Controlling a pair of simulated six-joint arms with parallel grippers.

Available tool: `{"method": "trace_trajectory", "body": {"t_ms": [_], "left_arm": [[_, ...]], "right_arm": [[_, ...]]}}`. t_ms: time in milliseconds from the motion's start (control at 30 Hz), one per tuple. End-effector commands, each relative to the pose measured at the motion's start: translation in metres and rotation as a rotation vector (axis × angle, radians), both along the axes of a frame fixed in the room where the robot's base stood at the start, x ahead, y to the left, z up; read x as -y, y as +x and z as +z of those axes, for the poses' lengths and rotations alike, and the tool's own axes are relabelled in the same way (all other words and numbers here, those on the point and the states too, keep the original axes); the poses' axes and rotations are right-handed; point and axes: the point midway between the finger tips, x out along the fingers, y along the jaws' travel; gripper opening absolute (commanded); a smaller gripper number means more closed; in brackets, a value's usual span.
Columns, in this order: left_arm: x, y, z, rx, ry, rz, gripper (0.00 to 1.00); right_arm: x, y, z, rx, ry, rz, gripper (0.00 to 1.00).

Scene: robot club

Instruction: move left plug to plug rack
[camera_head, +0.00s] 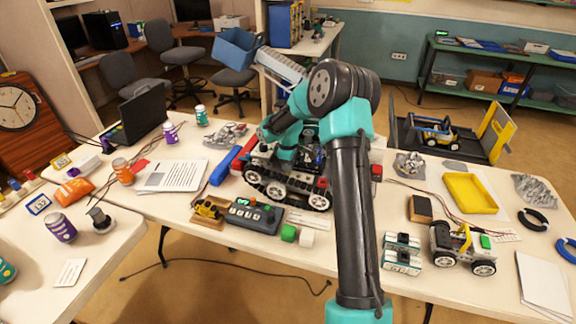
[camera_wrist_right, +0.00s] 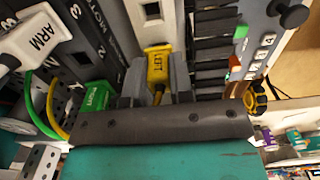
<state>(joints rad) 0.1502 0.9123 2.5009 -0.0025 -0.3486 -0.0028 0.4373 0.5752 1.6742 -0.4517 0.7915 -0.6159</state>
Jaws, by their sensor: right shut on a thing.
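My right arm reaches over the table to the tracked robot (camera_head: 290,190) in the head view, where its fingertips are hard to make out. In the right wrist view, my right gripper (camera_wrist_right: 159,84) is shut on a yellow plug (camera_wrist_right: 158,62) with short dark lettering, one grey finger on each side. A dark grey panel (camera_wrist_right: 98,30) with numerals and the word MOTOR lies beside it. A white plug marked ARM (camera_wrist_right: 35,42) with green and yellow wires and a green plug (camera_wrist_right: 97,95) are on the left. I cannot tell which object is the plug rack.
A wheeled robot (camera_head: 462,248) and a yellow tray (camera_head: 470,193) are at right.

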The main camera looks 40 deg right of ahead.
Motion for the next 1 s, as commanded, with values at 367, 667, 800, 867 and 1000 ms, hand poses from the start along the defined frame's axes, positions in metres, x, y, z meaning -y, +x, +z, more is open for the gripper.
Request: {"method": "trace_trajectory", "body": {"t_ms": [367, 667, 800, 867, 1000], "left_arm": [[0.0, 0.0, 0.0, 0.0, 0.0, 0.0, 0.43], [0.0, 0.0, 0.0, 0.0, 0.0, 0.0, 0.43], [0.0, 0.0, 0.0, 0.0, 0.0, 0.0, 0.43], [0.0, 0.0, 0.0, 0.0, 0.0, 0.0, 0.43], [0.0, 0.0, 0.0, 0.0, 0.0, 0.0, 0.43]], "right_arm": [[0.0, 0.0, -0.0008, 0.0, 0.0, 0.0, 0.0], [0.0, -0.0001, -0.0049, 0.0, 0.0, 0.0, 0.0], [0.0, -0.0001, -0.0053, 0.0, 0.0, 0.0, 0.0], [0.0, -0.0001, -0.0052, 0.0, 0.0, 0.0, 0.0], [0.0, 0.0, -0.0052, 0.0, 0.0, 0.0, 0.26]]}}
